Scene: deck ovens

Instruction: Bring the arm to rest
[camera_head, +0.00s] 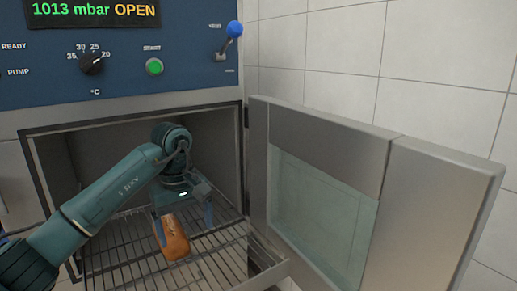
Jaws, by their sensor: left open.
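My left arm comes in from the left and reaches into the open chamber. My left gripper (184,229) is open inside it, pointing down over the wire rack (212,266). An orange-brown object (175,246) shows below the gripper body, between the two fingers and closer to the left one. Its upper end is close under the gripper; whether it touches a finger or rests fully on the rack I cannot tell. My right gripper is not in view.
The chamber's glass-windowed door (322,210) stands open to the right. The chamber's frame surrounds the arm closely. Above is a blue control panel (190,85) with a black knob (92,63), a green START button (154,67) and a blue-tipped lever (234,30). Its display reads 1013 mbar OPEN.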

